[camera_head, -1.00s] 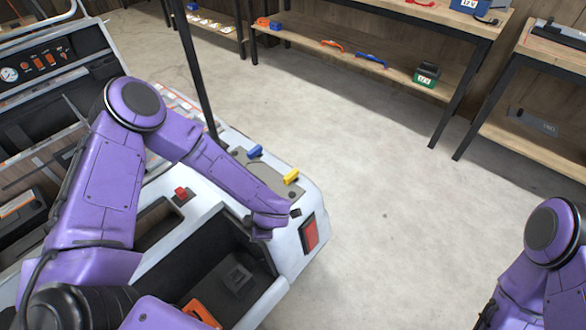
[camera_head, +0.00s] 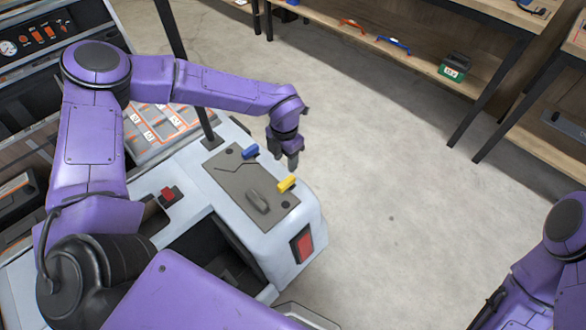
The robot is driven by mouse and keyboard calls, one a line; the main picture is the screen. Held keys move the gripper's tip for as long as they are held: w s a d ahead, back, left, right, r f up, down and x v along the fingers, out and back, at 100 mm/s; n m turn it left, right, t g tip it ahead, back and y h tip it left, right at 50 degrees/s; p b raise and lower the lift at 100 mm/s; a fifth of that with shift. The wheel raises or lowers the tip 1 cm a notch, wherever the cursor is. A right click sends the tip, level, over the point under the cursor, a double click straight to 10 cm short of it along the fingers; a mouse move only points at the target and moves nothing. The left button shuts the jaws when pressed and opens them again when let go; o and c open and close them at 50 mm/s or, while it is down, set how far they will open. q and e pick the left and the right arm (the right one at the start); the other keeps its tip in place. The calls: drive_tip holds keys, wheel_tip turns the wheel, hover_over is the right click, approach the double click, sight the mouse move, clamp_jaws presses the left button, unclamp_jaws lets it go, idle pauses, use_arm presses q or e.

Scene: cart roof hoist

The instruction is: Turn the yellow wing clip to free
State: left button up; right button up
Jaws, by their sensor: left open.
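The yellow wing clip (camera_head: 287,183) sits on the grey plate (camera_head: 232,176) on top of the white cart, near the plate's right edge. A blue wing clip (camera_head: 250,151) sits farther back on the same plate. My left gripper (camera_head: 287,163) points down just above and behind the yellow clip, to the right of the blue one. It is open, looks apart from both clips, and holds nothing that I can see. My right arm shows at the lower right, but its gripper is not visible.
A grey handle (camera_head: 258,201) stands on the plate in front of the yellow clip. A red clip (camera_head: 168,194) is on the cart at left. A black post (camera_head: 185,70) rises behind the plate. Shelves (camera_head: 420,60) line the back. The floor (camera_head: 400,200) on the right is clear.

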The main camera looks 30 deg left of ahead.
sight(287, 180)
use_arm(q)
drive_tip(key=f, duration=0.8)
drive_tip(key=shift+d+f+p, duration=0.25)
drive_tip(key=shift+d+p, duration=0.05)
drive_tip(key=shift+d, duration=0.05)
drive_tip(key=shift+s+a+f, duration=0.1)
drive_tip(key=shift+s+f, duration=0.05)
drive_tip(key=shift+f, duration=0.4)
clamp_jaws()
